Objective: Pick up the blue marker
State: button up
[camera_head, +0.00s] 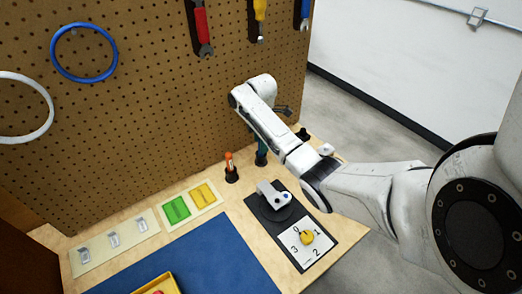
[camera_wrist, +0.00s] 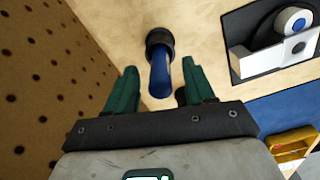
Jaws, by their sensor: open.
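The blue marker (camera_wrist: 162,78) stands in a dark round holder (camera_wrist: 160,38) on the light wooden bench top in the wrist view. My gripper (camera_wrist: 160,68) is open, with one teal finger on each side of the marker. A gap shows between the marker and each finger, and the marker is not gripped. In the head view my arm hides most of my gripper, and I cannot make out the blue marker there.
An orange marker (camera_head: 229,159) stands in a dark holder nearby. The pegboard (camera_head: 150,110) rises close behind the bench. A white device (camera_head: 273,195) and a yellow knob panel (camera_head: 306,237) lie in front. Green and yellow blocks (camera_head: 177,210) are left. A blue mat (camera_head: 215,258) lies nearer.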

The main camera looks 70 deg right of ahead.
jog(key=shift+f, duration=1.05)
grip_shut()
